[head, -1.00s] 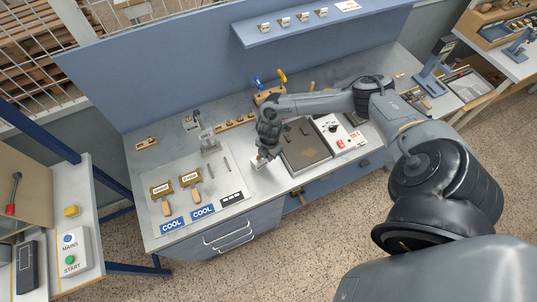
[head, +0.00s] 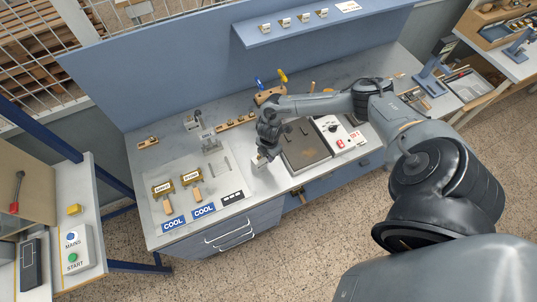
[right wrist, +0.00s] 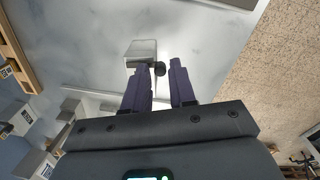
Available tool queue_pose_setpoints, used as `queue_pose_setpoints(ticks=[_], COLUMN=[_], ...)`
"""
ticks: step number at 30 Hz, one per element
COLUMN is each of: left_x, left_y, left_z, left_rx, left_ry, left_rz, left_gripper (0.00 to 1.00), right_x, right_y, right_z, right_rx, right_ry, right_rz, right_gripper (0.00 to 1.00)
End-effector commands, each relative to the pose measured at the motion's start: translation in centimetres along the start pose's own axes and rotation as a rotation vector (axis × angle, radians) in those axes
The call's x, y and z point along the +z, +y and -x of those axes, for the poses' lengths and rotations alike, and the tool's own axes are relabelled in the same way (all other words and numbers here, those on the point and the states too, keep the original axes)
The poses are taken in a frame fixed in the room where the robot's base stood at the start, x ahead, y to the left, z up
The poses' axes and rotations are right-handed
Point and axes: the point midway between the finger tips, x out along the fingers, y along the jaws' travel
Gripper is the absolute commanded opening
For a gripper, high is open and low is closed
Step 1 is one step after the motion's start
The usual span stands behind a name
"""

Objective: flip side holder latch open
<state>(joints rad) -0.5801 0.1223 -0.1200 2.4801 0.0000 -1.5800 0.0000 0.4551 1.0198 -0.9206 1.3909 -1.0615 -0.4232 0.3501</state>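My right gripper (head: 263,160) is low over the front part of the bench, just left of the dark square plate. In the right wrist view its two purple fingers (right wrist: 160,66) are apart. A small pale metal block (right wrist: 140,50) lies just beyond the fingertips, and a small dark round knob (right wrist: 160,69) at its side shows between them. I cannot tell if the fingers touch the knob. The block may be the side holder and the knob its latch; the latch's position is not clear. My left gripper is not in view.
The dark plate (head: 305,146) and a white control panel (head: 340,132) stand right of my gripper. A pale mat (head: 157,216) with two wooden-handled stamps and blue COOL labels lies at the left. Wooden racks stand behind. The bench's front edge is close to the gripper.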

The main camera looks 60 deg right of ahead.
Motion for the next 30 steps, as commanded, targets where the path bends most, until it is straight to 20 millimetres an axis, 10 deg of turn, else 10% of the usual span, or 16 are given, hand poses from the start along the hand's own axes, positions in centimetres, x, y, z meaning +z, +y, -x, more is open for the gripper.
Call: queue_pose_setpoints(ticks=[18, 30], left_x=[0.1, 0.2], left_y=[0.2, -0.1], left_z=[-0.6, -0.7], left_rx=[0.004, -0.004], left_ry=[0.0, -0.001], left_rz=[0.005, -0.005], left_gripper=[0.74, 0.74], right_x=[0.0, 0.0], right_y=[0.1, 0.0], right_z=[8.8, 10.7], right_rx=[0.004, 0.002], right_ry=[0.001, 0.0], right_rz=[0.0, 0.0], right_gripper=[0.25, 0.25])
